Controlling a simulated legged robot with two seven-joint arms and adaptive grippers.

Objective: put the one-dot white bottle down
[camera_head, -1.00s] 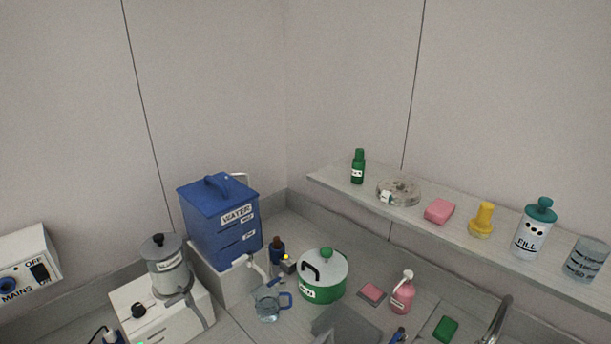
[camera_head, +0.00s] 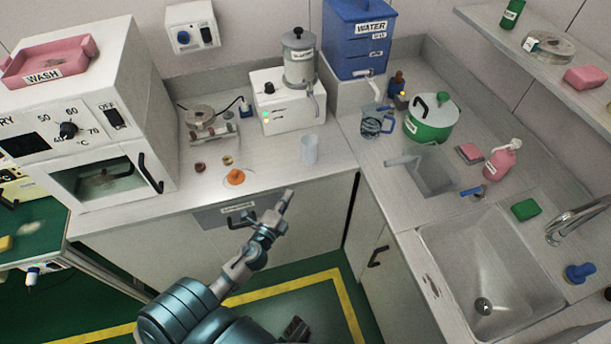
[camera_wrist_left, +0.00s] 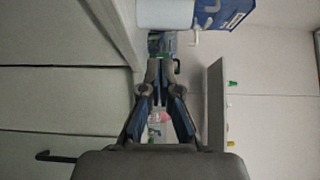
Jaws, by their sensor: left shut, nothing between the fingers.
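I cannot make out a one-dot white bottle in any view now. My left gripper (camera_head: 283,202) is shut and empty, in the air in front of the counter edge, above the drawer front. The left wrist view shows its fingers (camera_wrist_left: 157,78) together, with no bottle between them. My right gripper is not in view.
The counter holds a clear beaker (camera_head: 310,149), an orange knob-like piece (camera_head: 235,177), a blue water tank (camera_head: 352,48), a green pot (camera_head: 430,122) and a pink pump bottle (camera_head: 501,162). A sink (camera_head: 485,265) is at right. The counter front around the beaker is mostly clear.

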